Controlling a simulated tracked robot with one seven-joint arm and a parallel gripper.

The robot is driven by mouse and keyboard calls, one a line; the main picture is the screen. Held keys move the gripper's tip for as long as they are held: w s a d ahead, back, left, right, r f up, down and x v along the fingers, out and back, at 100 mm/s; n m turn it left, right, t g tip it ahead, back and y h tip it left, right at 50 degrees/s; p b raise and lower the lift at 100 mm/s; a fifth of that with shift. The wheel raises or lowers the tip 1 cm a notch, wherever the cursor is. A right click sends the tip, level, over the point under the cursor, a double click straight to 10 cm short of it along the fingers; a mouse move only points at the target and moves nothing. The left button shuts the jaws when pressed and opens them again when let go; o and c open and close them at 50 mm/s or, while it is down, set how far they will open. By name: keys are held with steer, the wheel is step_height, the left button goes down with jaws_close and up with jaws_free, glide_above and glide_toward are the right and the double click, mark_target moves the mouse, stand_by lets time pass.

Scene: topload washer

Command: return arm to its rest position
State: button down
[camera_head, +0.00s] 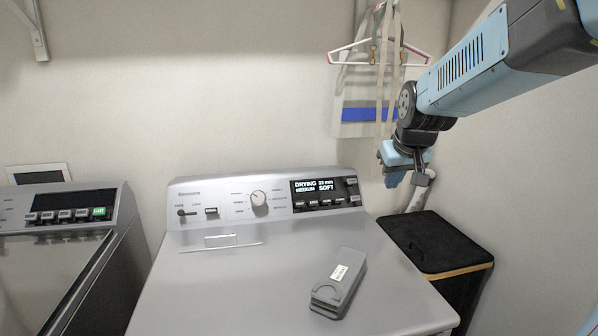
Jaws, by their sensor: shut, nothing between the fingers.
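My arm reaches in from the upper right of the head view. My gripper (392,178) hangs at its end, to the right of the washer's control panel and above the black-topped stand. It is shut and holds nothing. It looks clear of the machine and the stand. The top-load washer (205,285) stands in the middle with its lid closed. Its panel has a round knob (258,197) and a lit display (318,186) that reads drying, medium, soft.
A grey box-like object (338,283) with a white label lies on the washer's lid. A second machine (45,262) stands at left. A black-topped stand (432,243) is at right. Hangers (345,48) with a bag hang on the wall behind my arm.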

steer(key=s+d+m, duration=0.1)
steer(key=s+d, duration=0.1)
steer(key=s, duration=1.8)
steer(key=shift+s+f+m+g, duration=0.3)
steer(key=shift+s+g, duration=0.05)
steer(key=shift+g, duration=0.05)
